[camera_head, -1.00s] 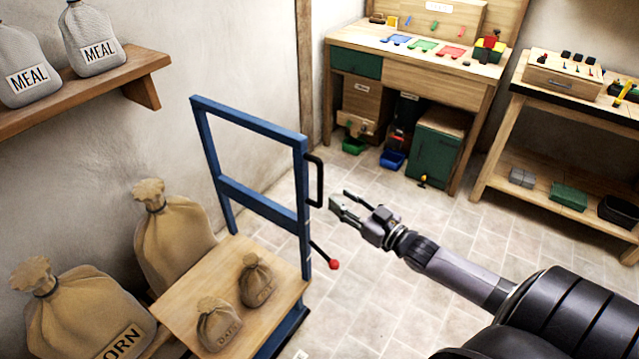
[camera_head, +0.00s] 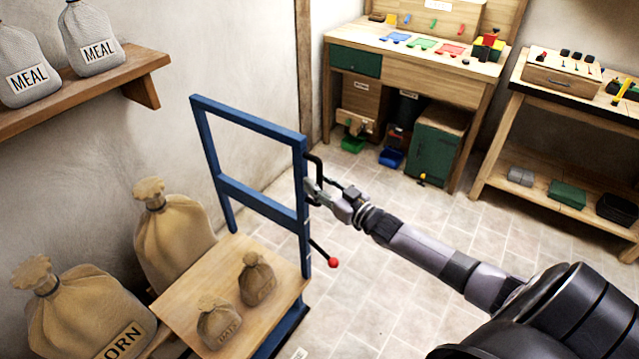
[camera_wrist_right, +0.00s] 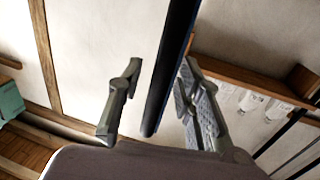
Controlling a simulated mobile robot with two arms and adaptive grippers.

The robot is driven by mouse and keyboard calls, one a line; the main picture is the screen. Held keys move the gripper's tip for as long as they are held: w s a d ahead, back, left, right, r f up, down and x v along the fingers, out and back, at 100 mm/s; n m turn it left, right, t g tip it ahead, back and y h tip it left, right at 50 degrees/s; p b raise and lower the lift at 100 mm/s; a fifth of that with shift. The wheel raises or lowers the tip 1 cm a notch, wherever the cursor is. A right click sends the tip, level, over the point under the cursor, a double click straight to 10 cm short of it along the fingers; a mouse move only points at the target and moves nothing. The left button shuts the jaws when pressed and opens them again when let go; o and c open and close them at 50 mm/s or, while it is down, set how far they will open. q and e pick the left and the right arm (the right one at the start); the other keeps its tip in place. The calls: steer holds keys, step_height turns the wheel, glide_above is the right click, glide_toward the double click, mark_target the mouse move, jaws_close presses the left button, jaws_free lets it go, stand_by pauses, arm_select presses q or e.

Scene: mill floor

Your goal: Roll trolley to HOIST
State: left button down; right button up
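The trolley has a blue upright frame (camera_head: 255,200) and a wooden deck (camera_head: 190,300) carrying two small sacks (camera_head: 257,280). A black handle (camera_head: 318,165) sits on the frame's right post. My right gripper (camera_head: 314,188) is at this handle. In the right wrist view its two fingers (camera_wrist_right: 162,72) are apart, with the black handle bar (camera_wrist_right: 174,60) between them. A gap shows on the left finger's side; the right finger is close to the bar. My left gripper is not in view. I see no HOIST label.
Large grain sacks (camera_head: 85,315) stand against the left wall, beside the trolley. A red-knobbed lever (camera_head: 334,262) sticks out below the handle. A workbench (camera_head: 410,75) and a side table (camera_head: 535,125) stand at the back.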

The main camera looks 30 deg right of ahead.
jaws_close()
stand_by(0.6)
